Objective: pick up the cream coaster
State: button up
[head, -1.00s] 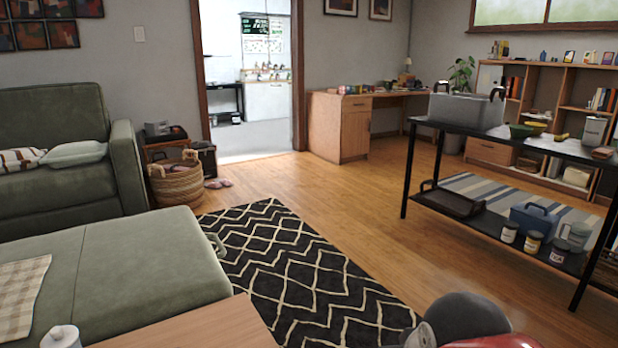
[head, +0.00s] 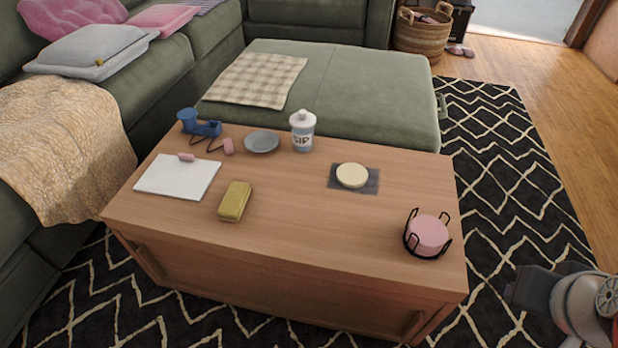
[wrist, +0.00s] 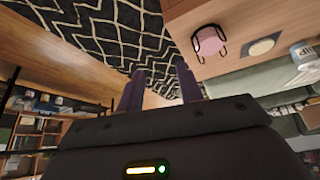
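The cream coaster (head: 352,175) is a round disc lying on a dark grey square mat (head: 371,187) on the wooden coffee table. It also shows in the wrist view (wrist: 261,47). My gripper (wrist: 160,82) shows in the wrist view with its two dark fingers apart and nothing between them. It is away from the table, over the rug side, with the coaster up and to the right in that view. In the head view part of my arm is at the lower right; the fingertips are not clear there.
On the coffee table (head: 300,262), a black wire holder (head: 406,240) with pink coasters (head: 428,233) stands right of the coaster. A white cup (head: 303,132), grey dish (head: 262,142), yellow block (head: 234,201), white pad (head: 178,178) and blue object (head: 200,124) stand left. A green ottoman (head: 370,100) is behind.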

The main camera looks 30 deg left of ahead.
aim_at(350, 175)
jog(key=u, duration=1.1)
